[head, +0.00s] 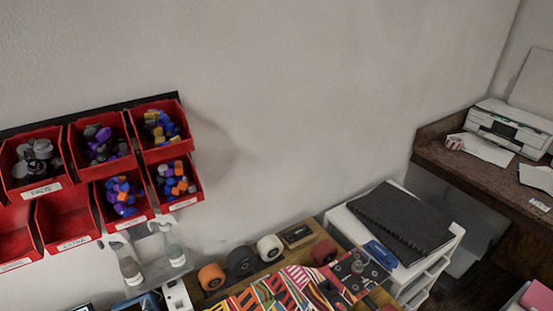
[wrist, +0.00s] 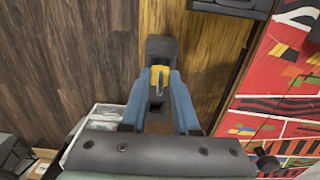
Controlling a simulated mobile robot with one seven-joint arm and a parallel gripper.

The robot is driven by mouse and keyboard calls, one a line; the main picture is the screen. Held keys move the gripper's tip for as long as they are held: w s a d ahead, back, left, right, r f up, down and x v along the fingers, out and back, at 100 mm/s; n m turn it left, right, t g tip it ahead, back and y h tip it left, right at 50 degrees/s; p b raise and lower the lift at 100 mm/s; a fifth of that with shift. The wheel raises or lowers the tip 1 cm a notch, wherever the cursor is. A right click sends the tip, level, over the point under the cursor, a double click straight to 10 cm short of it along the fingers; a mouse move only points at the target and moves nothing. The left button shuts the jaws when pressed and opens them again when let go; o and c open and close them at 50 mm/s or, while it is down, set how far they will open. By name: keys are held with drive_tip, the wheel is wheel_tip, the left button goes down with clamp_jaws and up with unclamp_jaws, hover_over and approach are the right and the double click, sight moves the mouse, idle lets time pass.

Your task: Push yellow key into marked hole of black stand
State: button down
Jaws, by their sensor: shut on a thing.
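The black stand (wrist: 161,47) is a narrow dark block in the wrist view, near the edge of the light wooden bench. My gripper (wrist: 160,80) has blue fingers, and they are shut on the yellow key (wrist: 160,71). The key is over the stand in this view; I cannot tell whether it touches the stand or sits in a hole. The marked hole cannot be made out and may be hidden by the key and fingers. My gripper does not show in the head view, and I cannot pick out the key there.
The bench (wrist: 208,45) has a colourful patterned board (wrist: 285,80) on its right and a dark object (wrist: 235,6) at the top. Dark wooden floor (wrist: 70,50) lies left. In the head view, red bins (head: 160,135) hang on the wall and wheels (head: 270,247) stand on the bench.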

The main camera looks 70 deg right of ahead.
drive_tip(key=shift+f, duration=1)
idle(1.5)
drive_tip(key=c, duration=0.6)
unclamp_jaws()
drive_tip(key=shift+o, duration=0.4)
drive_tip(key=shift+o, duration=1.1)
drive_tip(key=shift+r, duration=0.2)
drive_tip(key=shift+r+p, duration=0.3)
drive_tip(key=shift+p, duration=0.15)
drive_tip(key=shift+r+p, duration=1.1)
drive_tip(key=shift+p, duration=0.2)
